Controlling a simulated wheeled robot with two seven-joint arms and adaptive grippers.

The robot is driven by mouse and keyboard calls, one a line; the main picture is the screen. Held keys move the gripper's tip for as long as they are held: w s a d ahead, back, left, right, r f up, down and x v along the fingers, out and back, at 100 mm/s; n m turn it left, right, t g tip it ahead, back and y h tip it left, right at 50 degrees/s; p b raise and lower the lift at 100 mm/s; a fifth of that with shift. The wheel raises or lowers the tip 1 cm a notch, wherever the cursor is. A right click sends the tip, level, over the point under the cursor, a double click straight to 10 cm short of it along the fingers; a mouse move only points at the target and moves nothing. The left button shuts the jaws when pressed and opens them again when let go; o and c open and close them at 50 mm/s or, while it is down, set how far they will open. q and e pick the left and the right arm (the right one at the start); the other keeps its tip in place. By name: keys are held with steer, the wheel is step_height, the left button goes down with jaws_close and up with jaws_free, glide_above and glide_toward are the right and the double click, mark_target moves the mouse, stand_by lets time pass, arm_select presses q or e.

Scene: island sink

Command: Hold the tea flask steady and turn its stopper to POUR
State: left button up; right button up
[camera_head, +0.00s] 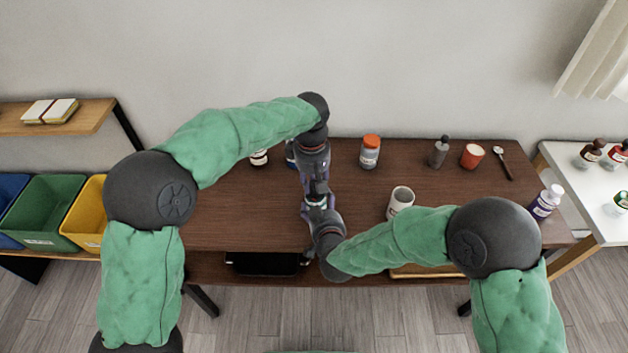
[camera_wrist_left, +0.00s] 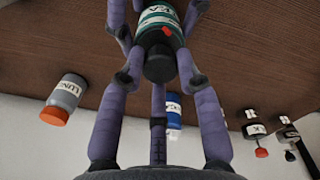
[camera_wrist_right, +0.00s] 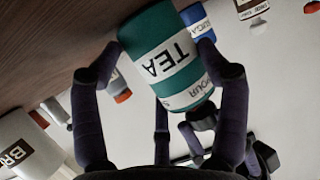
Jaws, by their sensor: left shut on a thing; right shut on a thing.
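The tea flask is green with a white TEA label, seen in the right wrist view (camera_wrist_right: 165,55). My right gripper (camera_wrist_right: 165,75) is shut around the flask's body. The dark stopper (camera_wrist_left: 160,66) is in the left wrist view, with a red mark beside it at the flask's rim. My left gripper (camera_head: 317,188) comes from above and is shut on the stopper. Which word the red mark points to cannot be told.
A blue container (camera_wrist_right: 200,18) is close behind the flask.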

arm_select(q)
steer(key=m, duration=0.4)
steer(key=shift+w+a, duration=0.1)
arm_select(e)
steer(key=shift+s+f, duration=0.1)
steer(key=shift+f, duration=0.05)
arm_select(q)
steer(key=m, duration=0.4)
steer(key=shift+m, duration=0.3)
steer(key=m, duration=0.4)
steer(key=shift+w+m, duration=0.1)
steer(key=shift+m, duration=2)
steer(key=shift+h, duration=0.3)
steer(key=o, duration=1.2)
steer(key=shift+c, duration=0.2)
